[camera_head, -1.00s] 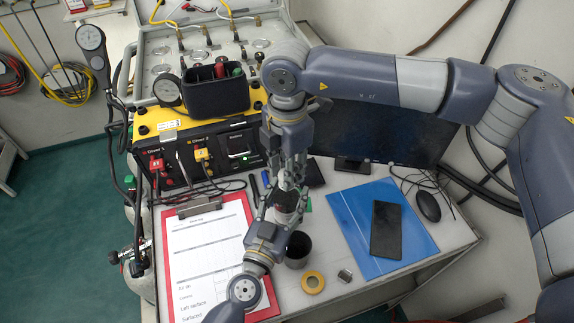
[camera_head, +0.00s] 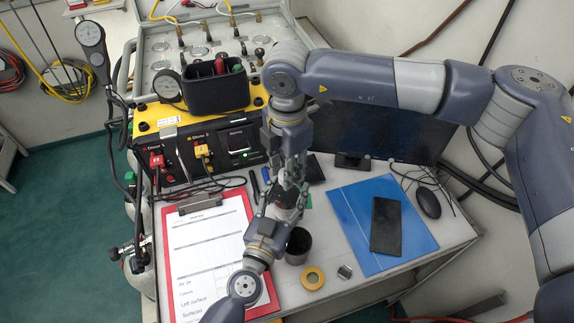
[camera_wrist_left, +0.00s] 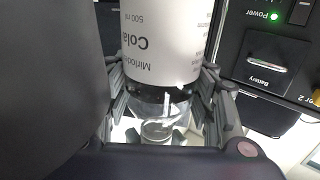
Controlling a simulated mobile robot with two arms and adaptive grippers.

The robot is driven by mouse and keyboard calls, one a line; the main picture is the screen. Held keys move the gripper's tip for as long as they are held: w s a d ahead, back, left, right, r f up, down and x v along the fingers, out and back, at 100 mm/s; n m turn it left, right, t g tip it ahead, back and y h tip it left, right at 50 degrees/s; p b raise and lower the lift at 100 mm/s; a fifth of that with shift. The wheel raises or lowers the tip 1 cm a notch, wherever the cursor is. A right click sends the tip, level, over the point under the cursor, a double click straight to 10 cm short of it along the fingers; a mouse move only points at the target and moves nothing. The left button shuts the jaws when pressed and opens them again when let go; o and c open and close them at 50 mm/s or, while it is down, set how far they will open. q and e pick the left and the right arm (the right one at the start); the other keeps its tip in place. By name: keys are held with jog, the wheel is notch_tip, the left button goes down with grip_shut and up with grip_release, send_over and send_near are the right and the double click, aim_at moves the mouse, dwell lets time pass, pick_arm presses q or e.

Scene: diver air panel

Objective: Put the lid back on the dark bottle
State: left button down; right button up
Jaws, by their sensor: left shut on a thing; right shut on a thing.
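The dark bottle, with a white label reading Cola, 500 ml (camera_wrist_left: 165,45), fills the middle of the left wrist view. Below the label its wall is clear, with dark liquid inside. The bottle (camera_head: 286,213) is mostly hidden by fingers in the head view. My left gripper (camera_head: 283,212) is shut around the bottle; its fingers flank it in the left wrist view (camera_wrist_left: 165,100). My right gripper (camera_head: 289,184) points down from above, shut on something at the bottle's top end. Fingers hide that thing, so I cannot tell whether the lid is there or seated.
A dark cup (camera_head: 298,246) stands close beside my left gripper. A yellow tape roll (camera_head: 313,278) and small metal block (camera_head: 344,271) lie nearby. A red clipboard (camera_head: 248,208) is left; a blue folder (camera_head: 345,205) with a black slab (camera_head: 386,226) is right. A monitor (camera_head: 375,130) stands behind.

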jog(key=m, duration=0.6)
jog(key=o, duration=0.7)
jog(key=shift+c, duration=0.2)
jog(key=shift+r, duration=2.3)
jog(key=shift+c, duration=0.3)
